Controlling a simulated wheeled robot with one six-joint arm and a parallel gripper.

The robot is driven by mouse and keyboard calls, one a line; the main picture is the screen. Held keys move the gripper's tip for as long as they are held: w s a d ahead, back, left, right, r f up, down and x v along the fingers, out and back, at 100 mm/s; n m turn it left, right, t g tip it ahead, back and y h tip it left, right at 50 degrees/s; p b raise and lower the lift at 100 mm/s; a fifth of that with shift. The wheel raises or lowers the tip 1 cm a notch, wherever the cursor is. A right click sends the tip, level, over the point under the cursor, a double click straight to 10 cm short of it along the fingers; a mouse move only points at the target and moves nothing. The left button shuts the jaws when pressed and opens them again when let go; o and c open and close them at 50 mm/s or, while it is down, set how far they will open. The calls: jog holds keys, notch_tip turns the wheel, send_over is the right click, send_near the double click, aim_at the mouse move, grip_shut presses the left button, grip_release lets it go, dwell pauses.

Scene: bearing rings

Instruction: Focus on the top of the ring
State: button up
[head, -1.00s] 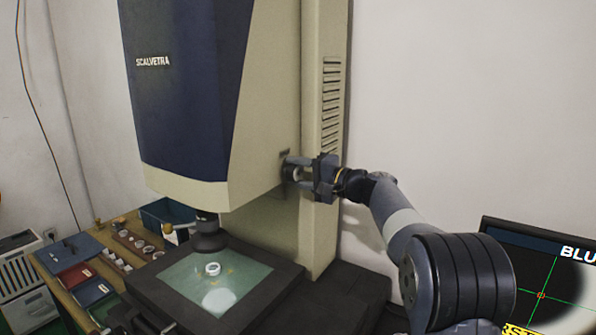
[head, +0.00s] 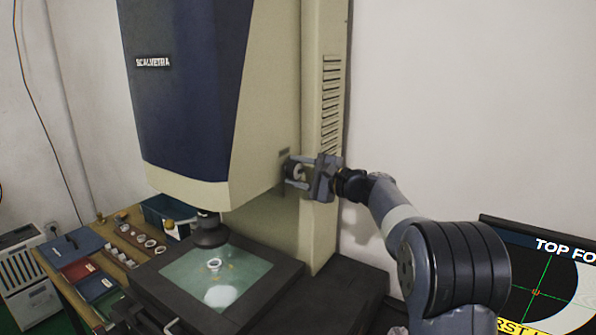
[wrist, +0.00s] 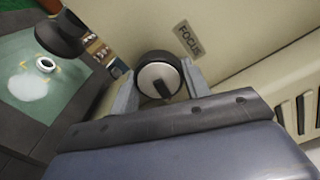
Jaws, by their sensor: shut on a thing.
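The bearing ring (head: 214,265) lies on the glass stage (head: 250,277) of the measuring machine, below the lens (head: 210,236). The ring also shows in the wrist view (wrist: 46,65). My gripper (head: 297,172) is at the machine's right side, shut on the round focus knob (wrist: 158,78), with one finger on either side of it. A label reading "FOCUS" (wrist: 187,40) sits beside the knob. The screen (head: 545,285) at the lower right shows a round image with a green cross and text beginning "TOP FO", cut off by the frame edge.
The blue and beige machine (head: 190,90) fills the middle. A wooden bench (head: 72,290) at left holds coloured trays, several rings and a blue bin (head: 158,210). A vented grey unit (head: 27,275) stands at far left. The wall right of the machine is bare.

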jog(key=o, duration=1)
jog(key=b+v, duration=0.2)
jog(key=v, duration=0.8)
jog(key=shift+s+d+b, duration=0.25)
jog(key=shift+d+b, duration=0.1)
jog(key=shift+b, duration=0.05)
